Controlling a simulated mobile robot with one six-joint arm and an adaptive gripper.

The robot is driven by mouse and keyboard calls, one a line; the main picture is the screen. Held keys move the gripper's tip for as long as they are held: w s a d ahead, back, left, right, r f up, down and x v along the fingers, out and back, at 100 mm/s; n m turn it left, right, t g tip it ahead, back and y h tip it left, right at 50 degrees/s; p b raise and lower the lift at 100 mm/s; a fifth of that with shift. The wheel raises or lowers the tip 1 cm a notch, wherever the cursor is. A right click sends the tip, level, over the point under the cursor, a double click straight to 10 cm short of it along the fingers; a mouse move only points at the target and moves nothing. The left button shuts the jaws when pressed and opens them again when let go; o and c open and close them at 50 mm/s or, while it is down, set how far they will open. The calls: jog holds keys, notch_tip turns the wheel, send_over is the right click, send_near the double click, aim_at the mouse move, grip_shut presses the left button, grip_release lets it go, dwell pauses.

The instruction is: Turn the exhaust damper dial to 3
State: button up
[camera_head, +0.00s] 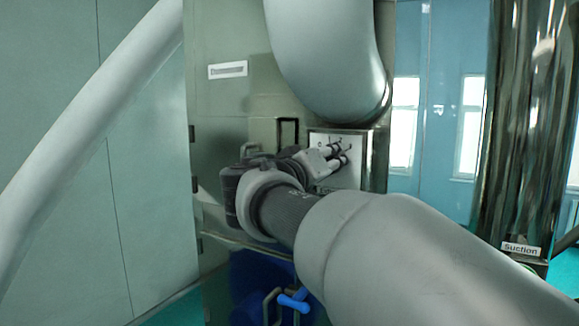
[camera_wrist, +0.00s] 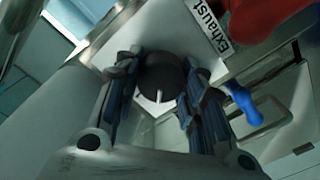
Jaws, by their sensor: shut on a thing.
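The exhaust damper dial is a round black knob (camera_wrist: 160,76) with a white pointer mark, on a pale plate in the wrist view. An "Exhaust" label (camera_wrist: 210,26) is beside it. My gripper (camera_wrist: 158,92) has one finger on each side of the dial and is shut on it. In the head view, my gripper (camera_head: 341,157) reaches the numbered dial plate (camera_head: 350,139) on the cabinet front. Small digits show along the plate's top, but my fingers hide the dial there, and I cannot tell which number the pointer meets.
A blue handle (camera_head: 293,300) is below my gripper in the head view; a blue handle (camera_wrist: 242,103) also shows in the wrist view. A red part (camera_wrist: 265,15) is close to the label. A large grey pipe (camera_head: 330,55) hangs above the plate. A "suction" label (camera_head: 521,249) is at right.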

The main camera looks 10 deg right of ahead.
jog(key=m+b, duration=0.1)
jog(key=b, duration=0.2)
jog(key=m+b, duration=0.2)
jog(key=b, duration=0.2)
jog(key=shift+f+b, duration=0.3)
jog(key=shift+f, duration=0.1)
jog(key=m+b, duration=0.5)
jog(key=b, duration=0.1)
jog(key=shift+d+r, duration=0.1)
jog(key=shift+r, duration=0.05)
jog(key=m+b, duration=0.1)
jog(key=m, duration=0.1)
jog(key=m+b, duration=0.2)
jog(key=shift+s+d+r+m, duration=0.1)
jog(key=shift+r+m, duration=0.05)
jog(key=shift+m, duration=0.15)
jog(key=m+b, duration=0.2)
jog(key=m, duration=0.2)
jog(key=shift+m, duration=0.4)
jog(key=shift+r, duration=0.1)
jog(key=o, duration=1)
jog(key=shift+o, duration=0.2)
